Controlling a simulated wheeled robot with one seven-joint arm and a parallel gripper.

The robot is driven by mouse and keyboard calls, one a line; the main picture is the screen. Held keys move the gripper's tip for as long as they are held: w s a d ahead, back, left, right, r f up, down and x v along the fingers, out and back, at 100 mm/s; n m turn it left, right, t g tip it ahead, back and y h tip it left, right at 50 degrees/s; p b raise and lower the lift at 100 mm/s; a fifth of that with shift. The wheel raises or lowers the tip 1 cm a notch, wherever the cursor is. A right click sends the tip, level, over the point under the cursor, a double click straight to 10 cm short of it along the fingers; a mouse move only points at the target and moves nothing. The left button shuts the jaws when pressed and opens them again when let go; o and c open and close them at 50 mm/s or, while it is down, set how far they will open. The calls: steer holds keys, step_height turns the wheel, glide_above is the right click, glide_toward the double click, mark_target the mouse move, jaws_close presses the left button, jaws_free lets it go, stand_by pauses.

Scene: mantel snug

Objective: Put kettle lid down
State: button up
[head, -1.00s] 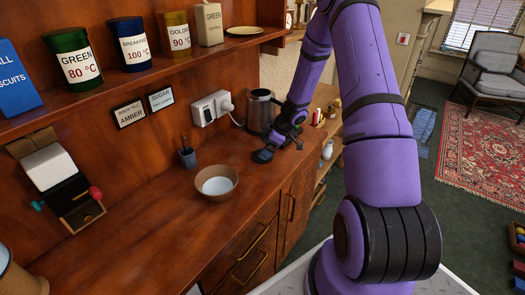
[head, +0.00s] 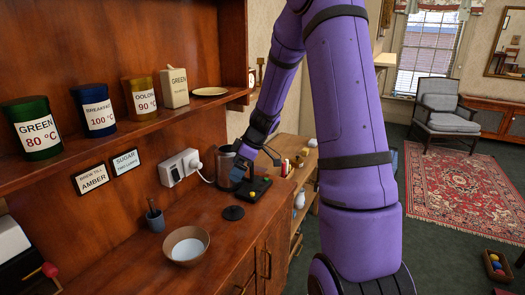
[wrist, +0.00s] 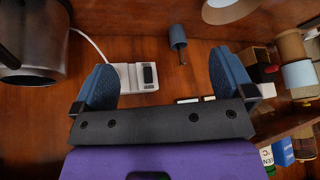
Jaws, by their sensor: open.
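The kettle lid (head: 233,212) is a dark round disc lying flat on the wooden counter, in front of the kettle, in the head view. The kettle (head: 226,165) is a metal cylinder standing behind my gripper; its dark, shiny side also shows at the left of the wrist view (wrist: 38,45). My gripper (head: 241,172) is beside the kettle, behind the lid and apart from it. In the wrist view its two blue fingers (wrist: 161,68) are spread wide with nothing between them. The lid does not show in the wrist view.
A white socket with a plugged cord (head: 181,167) is on the back panel. A small cup with a spoon (head: 155,218) and a bowl (head: 186,246) stand left of the lid. A dark item with yellow spots (head: 254,188) sits close to my gripper. Bare counter surrounds the lid.

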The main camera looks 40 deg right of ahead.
steer(key=s+a+r+m+h, duration=0.1)
steer(key=s+a+r+m, duration=0.1)
steer(key=s+a+r, duration=0.5)
steer(key=s+a+r+m+h, duration=0.1)
steer(key=s+a+r, duration=0.35)
steer(key=r, duration=0.45)
steer(key=s+a+r+m+t+h, duration=0.1)
steer(key=s+r+m, duration=0.2)
steer(key=s, duration=0.5)
steer(key=s+a+r+m+h, duration=0.1)
steer(key=s+a+r+m, duration=0.1)
steer(key=s, duration=0.7)
steer(key=shift+s+r+m+t+h, duration=0.15)
steer(key=shift+r+m+t+h, duration=0.2)
steer(key=shift+r+m, duration=0.25)
